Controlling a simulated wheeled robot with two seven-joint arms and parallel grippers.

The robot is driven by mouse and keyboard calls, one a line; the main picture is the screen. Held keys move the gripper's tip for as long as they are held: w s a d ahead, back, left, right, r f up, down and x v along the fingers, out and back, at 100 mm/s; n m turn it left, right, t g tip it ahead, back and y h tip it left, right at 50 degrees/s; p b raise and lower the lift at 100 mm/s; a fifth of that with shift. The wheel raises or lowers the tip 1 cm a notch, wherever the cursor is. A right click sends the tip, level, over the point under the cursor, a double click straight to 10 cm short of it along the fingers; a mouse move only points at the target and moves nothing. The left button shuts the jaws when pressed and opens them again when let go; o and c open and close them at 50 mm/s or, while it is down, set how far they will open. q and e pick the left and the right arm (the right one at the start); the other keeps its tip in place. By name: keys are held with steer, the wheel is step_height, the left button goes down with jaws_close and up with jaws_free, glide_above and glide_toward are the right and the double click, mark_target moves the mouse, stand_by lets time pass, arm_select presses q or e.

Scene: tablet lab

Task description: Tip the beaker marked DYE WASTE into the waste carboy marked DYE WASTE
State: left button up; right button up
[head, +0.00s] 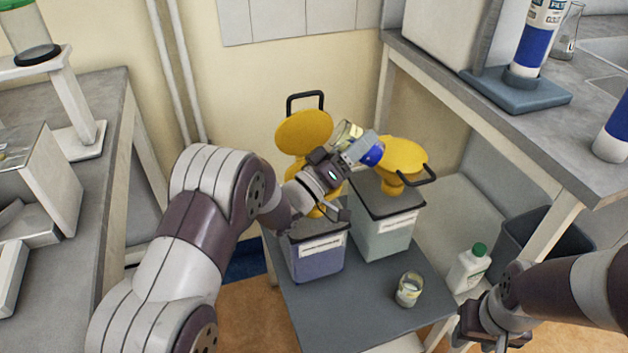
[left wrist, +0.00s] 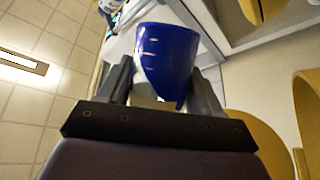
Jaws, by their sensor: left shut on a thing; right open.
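My left gripper (head: 345,160) is shut on a tilted glass beaker with dark blue contents (head: 371,153), held above the carboys; the blue part also shows between the fingers in the left wrist view (left wrist: 167,62). Its marking cannot be read. Below stand two waste carboys: one bluish-purple (head: 316,264) on the left, one pale grey-green (head: 385,238) on the right. Each has a yellow top and a white label too small to read. The arm partly hides the left carboy's funnel. My right gripper (head: 482,335) is open and empty at the lower right.
A second beaker (head: 409,290) with a yellow label stands on the grey low table (head: 345,320). A white bottle with a green cap (head: 470,268) stands to its right. A dark bin (head: 540,240) is behind. Benches flank both sides.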

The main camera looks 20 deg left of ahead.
mark_target(349, 127)
arm_select(q)
steer(key=shift+r+n, duration=0.2)
steer(key=shift+n, duration=0.1)
steer(key=shift+r+n+t+b, duration=0.2)
steer(key=shift+n+t+b, duration=0.2)
steer(key=shift+n+t, duration=0.2)
steer(key=shift+r+n+t+b, duration=0.2)
steer(key=shift+n+t+b, duration=0.2)
steer(key=shift+n+t, duration=0.15)
steer(key=shift+a, duration=0.15)
steer(key=shift+s+a+r+n+t, duration=0.1)
steer(key=shift+a+r+n+t, duration=0.05)
steer(key=shift+a+n+t, duration=0.2)
steer(key=shift+a+r+n+t+y+b, duration=0.3)
steer(key=shift+a+n+t+y, duration=0.25)
steer(key=shift+n, duration=0.35)
steer(key=shift+d+r+n+t+y, duration=0.25)
steer(key=shift+r+n+t+y, duration=0.3)
steer(key=shift+n, duration=0.15)
steer(key=shift+r+n+t+y, duration=0.5)
steer(key=shift+r+n, duration=0.05)
steer(key=shift+n, duration=0.25)
steer(key=shift+r+n+t+y+b, duration=0.2)
steer(key=shift+n+t+y+b, duration=0.7)
steer(key=shift+n+y, duration=0.45)
